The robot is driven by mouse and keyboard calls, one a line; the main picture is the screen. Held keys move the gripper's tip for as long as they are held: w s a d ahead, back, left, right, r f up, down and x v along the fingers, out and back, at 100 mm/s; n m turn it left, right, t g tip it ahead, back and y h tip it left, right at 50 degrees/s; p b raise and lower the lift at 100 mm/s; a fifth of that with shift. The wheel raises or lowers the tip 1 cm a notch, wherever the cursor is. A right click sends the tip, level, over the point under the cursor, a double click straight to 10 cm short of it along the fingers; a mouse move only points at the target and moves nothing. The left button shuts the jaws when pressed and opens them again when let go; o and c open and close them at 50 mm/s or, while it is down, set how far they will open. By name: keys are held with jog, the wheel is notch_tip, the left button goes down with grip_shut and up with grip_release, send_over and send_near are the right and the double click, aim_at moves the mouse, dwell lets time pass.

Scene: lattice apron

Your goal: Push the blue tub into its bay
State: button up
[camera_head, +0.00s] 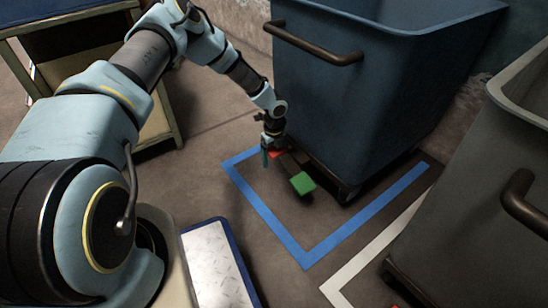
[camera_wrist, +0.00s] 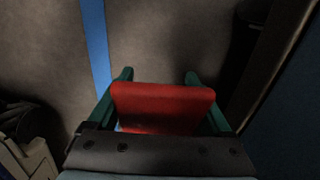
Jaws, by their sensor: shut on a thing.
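The blue tub (camera_head: 370,95), a tall wheeled bin with a dark bar handle (camera_head: 313,48), stands at the upper middle. Its bay is outlined on the floor by blue tape (camera_head: 270,219); the tub stands over the far part of it, with bare floor inside the near corner. A pedal with a red end (camera_wrist: 162,105) and a green end (camera_head: 302,184) sticks out low at the tub's near side. My gripper (camera_head: 268,151) is down there, its two green fingers (camera_wrist: 160,78) shut on the red end. The tub's far wheels are hidden.
A grey tub (camera_head: 490,190) with a dark handle stands at right, beside white tape (camera_head: 370,258). A workbench (camera_head: 160,125) is at upper left. A concrete wall (camera_head: 470,105) is behind the tubs.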

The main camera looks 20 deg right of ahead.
grip_shut()
dwell(0.3)
jog(key=shift+a, duration=0.15)
